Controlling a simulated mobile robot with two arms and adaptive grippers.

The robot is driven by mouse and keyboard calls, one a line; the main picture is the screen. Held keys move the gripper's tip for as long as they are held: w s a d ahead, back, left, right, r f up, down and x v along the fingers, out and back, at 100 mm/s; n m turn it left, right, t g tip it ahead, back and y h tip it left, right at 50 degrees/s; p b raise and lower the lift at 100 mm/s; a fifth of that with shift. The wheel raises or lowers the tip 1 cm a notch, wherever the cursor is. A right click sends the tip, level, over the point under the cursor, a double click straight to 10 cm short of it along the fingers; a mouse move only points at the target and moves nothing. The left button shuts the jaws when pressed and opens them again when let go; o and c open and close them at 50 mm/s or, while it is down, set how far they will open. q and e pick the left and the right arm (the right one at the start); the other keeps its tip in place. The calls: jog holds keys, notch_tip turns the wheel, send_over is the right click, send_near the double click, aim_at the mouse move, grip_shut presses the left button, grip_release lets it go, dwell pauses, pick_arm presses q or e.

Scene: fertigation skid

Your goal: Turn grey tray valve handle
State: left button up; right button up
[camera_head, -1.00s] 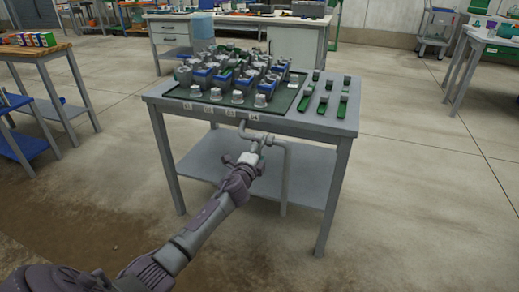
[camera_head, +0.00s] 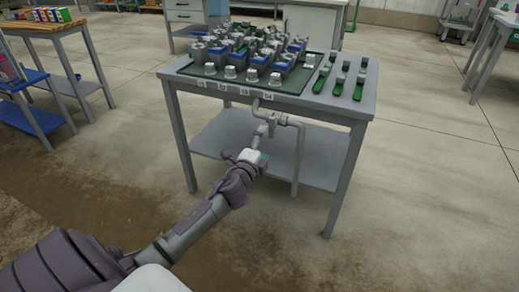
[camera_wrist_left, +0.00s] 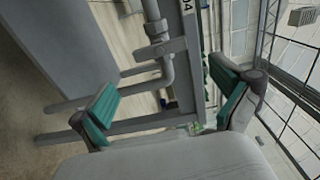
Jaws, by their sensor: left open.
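A grey pipe with a valve hangs under the front edge of the grey table. The valve's grey handle (camera_head: 262,130) looks like a short bar by the pipe; its exact angle is hard to tell. In the left wrist view the handle (camera_wrist_left: 160,49) appears as a flat bar at the pipe, beyond the fingers and between their lines. My left gripper (camera_head: 261,154) is below and in front of the valve, apart from it. In the left wrist view its green-padded fingers (camera_wrist_left: 165,105) are wide open with nothing between them. My right gripper is out of view.
The grey table (camera_head: 340,108) carries a dark green tray (camera_head: 292,88) with several grey and blue fittings. A bent pipe (camera_head: 297,160) runs down beside the valve to the lower shelf (camera_head: 215,143). Open floor lies in front and to the right.

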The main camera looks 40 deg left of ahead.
pick_arm(q)
jog(key=shift+v, duration=1.7)
